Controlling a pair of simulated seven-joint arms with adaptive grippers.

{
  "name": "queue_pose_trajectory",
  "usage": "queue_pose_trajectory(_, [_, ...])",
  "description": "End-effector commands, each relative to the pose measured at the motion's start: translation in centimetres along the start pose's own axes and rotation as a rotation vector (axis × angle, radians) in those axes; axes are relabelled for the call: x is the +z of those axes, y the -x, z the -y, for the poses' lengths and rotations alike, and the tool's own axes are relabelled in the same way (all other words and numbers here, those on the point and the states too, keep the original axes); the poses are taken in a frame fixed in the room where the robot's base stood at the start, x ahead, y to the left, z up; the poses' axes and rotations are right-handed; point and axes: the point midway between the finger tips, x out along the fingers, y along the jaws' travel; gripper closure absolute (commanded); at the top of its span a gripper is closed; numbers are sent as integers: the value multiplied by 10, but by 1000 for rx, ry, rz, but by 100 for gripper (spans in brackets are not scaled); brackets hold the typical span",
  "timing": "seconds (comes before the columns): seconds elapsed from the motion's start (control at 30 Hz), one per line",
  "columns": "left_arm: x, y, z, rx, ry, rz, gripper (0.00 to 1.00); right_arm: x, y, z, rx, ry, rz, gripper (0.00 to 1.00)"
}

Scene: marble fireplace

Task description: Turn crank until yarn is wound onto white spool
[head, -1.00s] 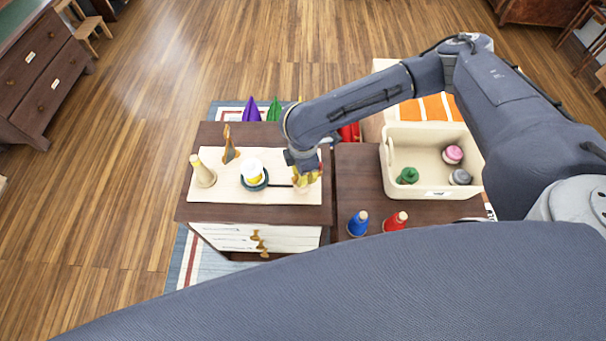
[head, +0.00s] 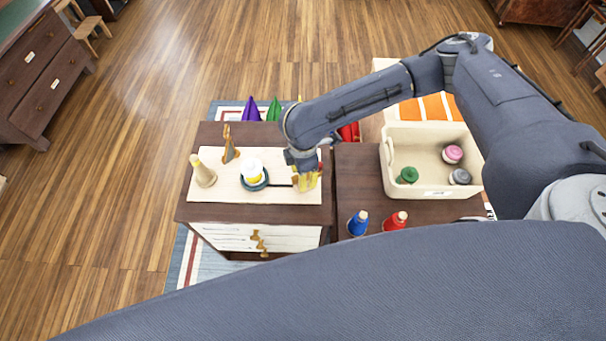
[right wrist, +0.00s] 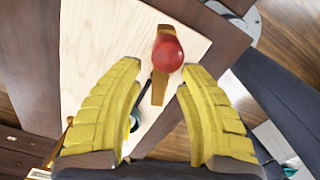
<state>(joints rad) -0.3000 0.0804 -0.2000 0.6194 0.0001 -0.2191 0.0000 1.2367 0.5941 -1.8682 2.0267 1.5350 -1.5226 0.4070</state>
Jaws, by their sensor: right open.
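The pale wooden board (head: 285,195) lies on the left dark cabinet. A white spool (head: 251,166) with yellow on it sits on a dark blue round base in its middle. My right gripper (head: 306,185) is over the board's right end. In the right wrist view its yellow fingers (right wrist: 160,78) are apart, with the red knob (right wrist: 167,53) of the wooden crank arm (right wrist: 158,88) just beyond and between the fingertips. The knob is not clasped. My left gripper is not in view.
A cream bin (head: 432,134) with green, pink and grey spools stands on the right cabinet. A wooden upright (head: 229,146) rises behind the cream cone. Purple and green cones are behind the cabinet.

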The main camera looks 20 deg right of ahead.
Motion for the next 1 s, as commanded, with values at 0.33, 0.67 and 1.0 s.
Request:
queue_pose_trajectory(0.33, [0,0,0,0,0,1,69,0,36,-2,5,2,0,62])
queue_pose_trajectory(0.67, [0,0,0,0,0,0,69,0,91,-1,3,1,0,62])
queue_pose_trajectory(1.0, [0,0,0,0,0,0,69,0,118,0,0,0,0,62])
